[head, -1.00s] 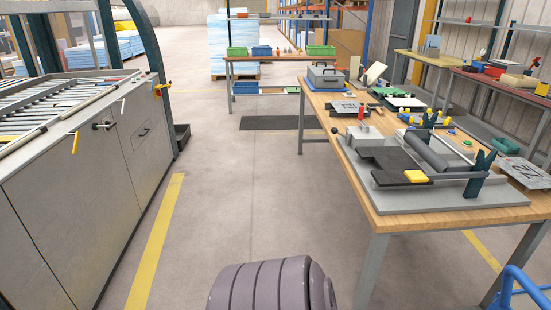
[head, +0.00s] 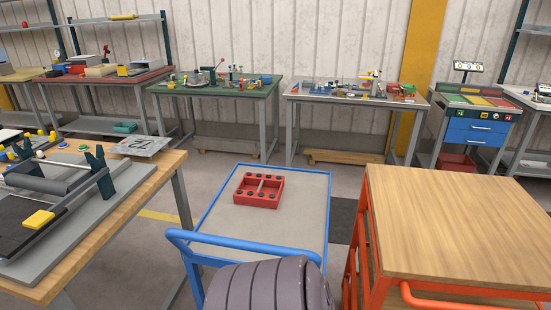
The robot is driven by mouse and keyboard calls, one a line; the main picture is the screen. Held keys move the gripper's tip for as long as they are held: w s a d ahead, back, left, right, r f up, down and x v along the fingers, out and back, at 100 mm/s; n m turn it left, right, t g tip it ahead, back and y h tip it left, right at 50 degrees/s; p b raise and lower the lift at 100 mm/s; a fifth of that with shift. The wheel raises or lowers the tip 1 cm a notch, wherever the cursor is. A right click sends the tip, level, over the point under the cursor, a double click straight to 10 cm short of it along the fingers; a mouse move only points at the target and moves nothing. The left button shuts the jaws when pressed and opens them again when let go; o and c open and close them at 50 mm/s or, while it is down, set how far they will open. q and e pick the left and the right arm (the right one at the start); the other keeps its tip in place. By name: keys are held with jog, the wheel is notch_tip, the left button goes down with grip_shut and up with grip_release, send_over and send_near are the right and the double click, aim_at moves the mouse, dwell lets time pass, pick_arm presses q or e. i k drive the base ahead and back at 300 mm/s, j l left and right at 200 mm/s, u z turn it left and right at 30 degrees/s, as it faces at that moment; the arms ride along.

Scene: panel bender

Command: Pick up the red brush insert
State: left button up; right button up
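A red rectangular piece (head: 259,190) lies on the grey top of the blue-framed cart (head: 303,222). It has two openings with a lighter bar between them and several dark round spots along its rims. It is the thing here that best fits the red brush insert, though brush bristles are too small to make out. Nothing touches it from above. Neither of my grippers shows in the head view, so I cannot see whether they are open or shut. A ribbed dark part of my own body covers the cart's near edge.
A workbench with a grey fixture (head: 88,212) stands at the left. An orange-framed wooden table (head: 455,225) stands close right of the cart. Behind are a green-topped bench (head: 215,88), a grey-topped bench (head: 330,95) and a blue-drawered cabinet (head: 475,135). Floor shows between.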

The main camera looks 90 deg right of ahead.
aim_at(255, 189)
jog(key=z, duration=2.65)
jog(key=i+j, duration=0.1)
jog(key=j, duration=0.45)
jog(key=i+j, duration=0.1)
jog(key=j, duration=0.4)
jog(key=z, duration=0.05)
